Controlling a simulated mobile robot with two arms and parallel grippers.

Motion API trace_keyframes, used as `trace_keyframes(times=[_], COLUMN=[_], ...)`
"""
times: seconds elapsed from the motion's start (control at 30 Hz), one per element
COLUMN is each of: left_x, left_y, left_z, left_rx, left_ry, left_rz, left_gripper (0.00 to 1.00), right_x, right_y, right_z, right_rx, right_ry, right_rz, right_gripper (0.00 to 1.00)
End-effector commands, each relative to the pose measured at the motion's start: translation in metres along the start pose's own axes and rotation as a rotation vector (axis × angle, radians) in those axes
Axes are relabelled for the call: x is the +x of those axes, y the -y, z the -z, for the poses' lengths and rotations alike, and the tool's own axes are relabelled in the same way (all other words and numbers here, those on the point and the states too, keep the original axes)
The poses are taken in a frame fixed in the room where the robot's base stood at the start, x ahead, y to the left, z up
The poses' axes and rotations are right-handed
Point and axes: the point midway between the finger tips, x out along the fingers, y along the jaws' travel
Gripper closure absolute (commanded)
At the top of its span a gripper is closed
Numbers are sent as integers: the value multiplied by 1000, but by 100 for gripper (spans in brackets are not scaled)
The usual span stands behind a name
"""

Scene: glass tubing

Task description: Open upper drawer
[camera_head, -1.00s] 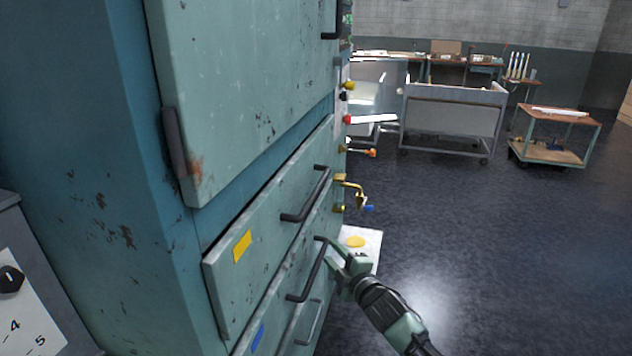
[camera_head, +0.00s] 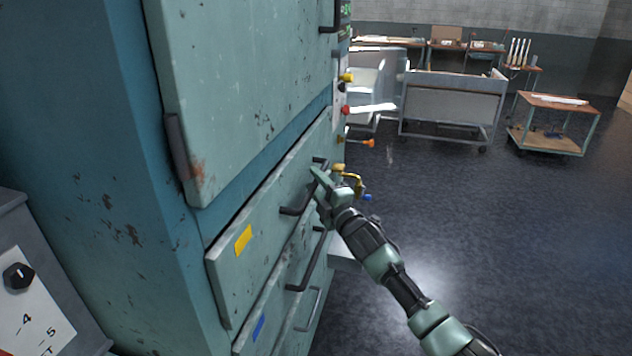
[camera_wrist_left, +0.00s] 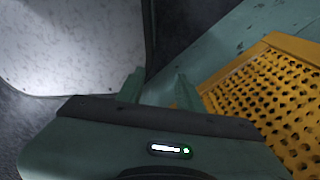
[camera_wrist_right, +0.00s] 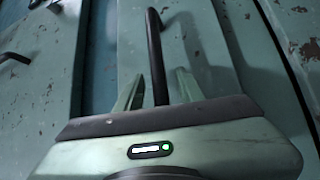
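The upper drawer (camera_head: 232,275) is a worn pale green front with a yellow label, below the large cabinet door. Its front sits close to the cabinet body, with a dark gap along its top edge. Its black bar handle (camera_head: 291,211) is partly hidden by my right gripper (camera_head: 318,180). In the right wrist view, the handle (camera_wrist_right: 155,50) runs between the two parted fingers of my right gripper (camera_wrist_right: 158,88), with gaps visible beside it. My left gripper (camera_wrist_left: 158,88) is open and empty in the left wrist view; it is outside the head view.
A lower drawer with a blue label (camera_head: 258,328) and its own black handle (camera_head: 312,265) lies below. Brass valves (camera_head: 352,180) stick out beyond the drawer. A perforated yellow panel (camera_wrist_left: 275,100) is near my left gripper. The floor at right is clear, with carts (camera_head: 452,105) farther back.

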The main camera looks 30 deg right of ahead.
Motion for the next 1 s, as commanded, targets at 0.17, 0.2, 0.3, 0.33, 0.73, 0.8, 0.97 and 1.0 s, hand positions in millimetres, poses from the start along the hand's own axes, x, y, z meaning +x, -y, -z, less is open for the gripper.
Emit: trace_keyframes(times=[0.17,0.2,0.3,0.33,0.73,0.8,0.97,1.0], left_x=[0,0,0,0,0,0,0,0], left_y=[0,0,0,0,0,0,0,0], left_z=[-1,-1,-2,-2,-4,-4,-4,-4], left_rx=[0,0,0,0,0,0,0,0], left_ry=[2,2,3,4,6,6,6,6], left_rz=[0,0,0,0,0,0,0,0], left_gripper=[64,64,64,64,64,64,64,64], right_x=[0,0,0,0,0,0,0,0], right_y=[0,0,0,0,1,1,1,1], right_z=[0,0,0,0,0,0,0,0], right_rx=[0,0,0,0,0,0,0,0], right_ry=[0,0,0,0,0,0,1,1], right_rz=[0,0,1,1,2,2,2,2], right_gripper=[62,65,93,100,100,100,100,100])
